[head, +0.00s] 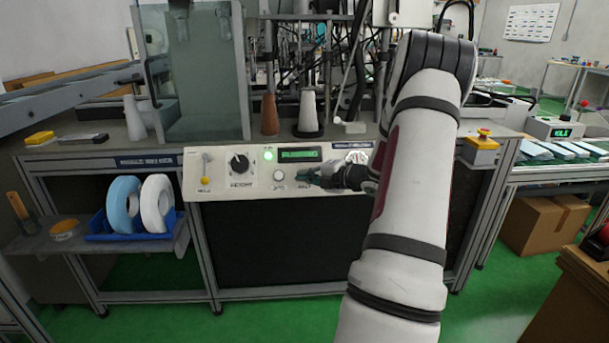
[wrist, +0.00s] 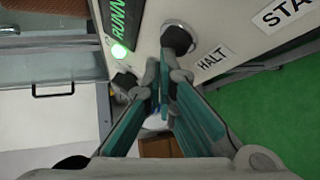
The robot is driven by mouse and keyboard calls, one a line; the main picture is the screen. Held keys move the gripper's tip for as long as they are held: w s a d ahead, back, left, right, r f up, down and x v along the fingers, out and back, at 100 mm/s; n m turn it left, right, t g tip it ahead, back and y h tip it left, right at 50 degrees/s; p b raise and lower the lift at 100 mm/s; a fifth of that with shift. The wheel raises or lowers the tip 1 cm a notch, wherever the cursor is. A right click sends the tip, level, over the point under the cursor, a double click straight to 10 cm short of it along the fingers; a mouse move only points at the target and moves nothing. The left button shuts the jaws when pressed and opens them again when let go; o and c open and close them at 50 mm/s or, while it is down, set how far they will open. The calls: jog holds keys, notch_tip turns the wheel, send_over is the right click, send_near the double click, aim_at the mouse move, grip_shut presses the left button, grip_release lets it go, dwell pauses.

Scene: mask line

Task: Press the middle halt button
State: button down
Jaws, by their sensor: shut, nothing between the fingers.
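The halt button (wrist: 178,38) is a round dark button with a pale rim, beside the HALT label (wrist: 214,58) on the cream control panel in the wrist view. In the head view my gripper (head: 312,179) covers the button, just above the HALT lettering. My gripper also shows in the wrist view (wrist: 164,76), its teal-sided fingers shut and empty, tips just below the button in the picture. I cannot tell whether the tips touch the panel. The display (head: 300,154) reads RUNNING, and the green lamp (head: 268,155) beside it is lit.
Left of my gripper on the panel are a pale round button (head: 279,176), a black height knob (head: 239,163) and a lever with a yellow tip (head: 205,180). A yellow box with a red button (head: 482,146) stands right of my arm. Reels in a blue tray (head: 130,235) sit lower left.

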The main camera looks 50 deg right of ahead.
jog(key=shift+w+d+f, duration=0.15)
jog(key=shift+d+f, duration=0.05)
dwell(0.3)
jog(key=shift+a+r, duration=0.1)
jog(key=shift+r, duration=0.05)
jog(key=shift+s+a+r+p, duration=0.4)
jog(key=shift+s+p, duration=0.05)
jog(key=shift+p, duration=0.4)
jog(key=shift+r, duration=0.1)
jog(key=s+a+r+p, duration=0.2)
jog(key=a+r+p, duration=0.1)
jog(key=shift+s+p, duration=0.25)
jog(key=shift+p, duration=0.05)
dwell(0.9)
